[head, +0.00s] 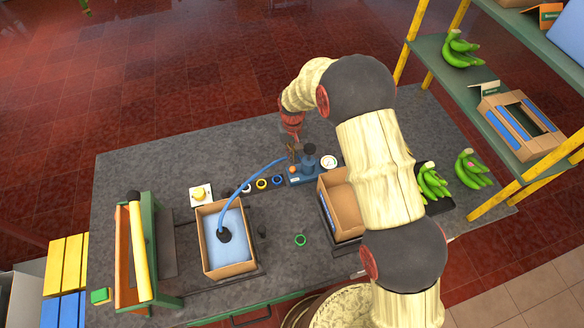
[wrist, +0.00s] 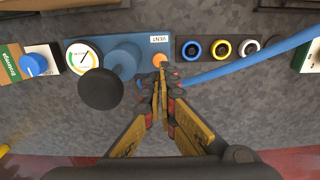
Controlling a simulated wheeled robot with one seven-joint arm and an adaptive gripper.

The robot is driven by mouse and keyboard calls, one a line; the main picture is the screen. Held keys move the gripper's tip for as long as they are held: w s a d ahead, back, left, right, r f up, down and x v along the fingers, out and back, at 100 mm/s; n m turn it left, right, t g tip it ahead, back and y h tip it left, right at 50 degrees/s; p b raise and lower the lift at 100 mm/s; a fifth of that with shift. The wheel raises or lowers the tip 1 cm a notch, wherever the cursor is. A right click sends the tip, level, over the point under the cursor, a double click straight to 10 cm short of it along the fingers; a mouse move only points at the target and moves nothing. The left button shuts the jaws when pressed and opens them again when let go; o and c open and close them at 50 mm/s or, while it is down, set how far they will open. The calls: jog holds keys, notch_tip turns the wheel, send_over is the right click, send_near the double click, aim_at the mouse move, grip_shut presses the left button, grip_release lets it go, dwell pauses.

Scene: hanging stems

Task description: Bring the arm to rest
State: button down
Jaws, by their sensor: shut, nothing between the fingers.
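My gripper (wrist: 160,88) is shut and empty in the wrist view. Its fingertips are near an orange button (wrist: 159,58) on a blue pump unit with a VENT label (wrist: 125,48). I cannot tell whether the fingertips touch the unit. In the head view my arm (head: 375,150) bends over the table from the right. My gripper (head: 291,145) there is small, close behind the blue unit (head: 303,178), and its finger state is hard to see.
The grey worktable (head: 130,180) carries a box with a blue liner (head: 206,262) and a hose, an empty cardboard box (head: 343,205), and a green-framed rack (head: 150,240). Green bananas (head: 470,170) lie at right, beside a shelf (head: 450,75). A blue hose (wrist: 240,65) crosses beside my gripper.

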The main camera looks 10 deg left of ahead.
dwell(0.4)
jog(key=s+d+r+m+t+b, duration=0.1)
jog(key=s+d+r+t+b, duration=0.1)
jog(key=s+d+r+b, duration=0.4)
jog(key=s+d+r+m+t+b, duration=0.1)
jog(key=s+d+r+b, duration=0.5)
jog(key=s+d, duration=0.7)
jog(key=s+d+r+m+t+b, duration=0.2)
jog(key=s+d+r+b, duration=0.4)
jog(key=s+d, duration=0.4)
jog(key=shift+s+r+m+t+b, duration=0.35)
jog(key=shift+s+m+b, duration=0.25)
jog(key=shift+s, duration=0.3)
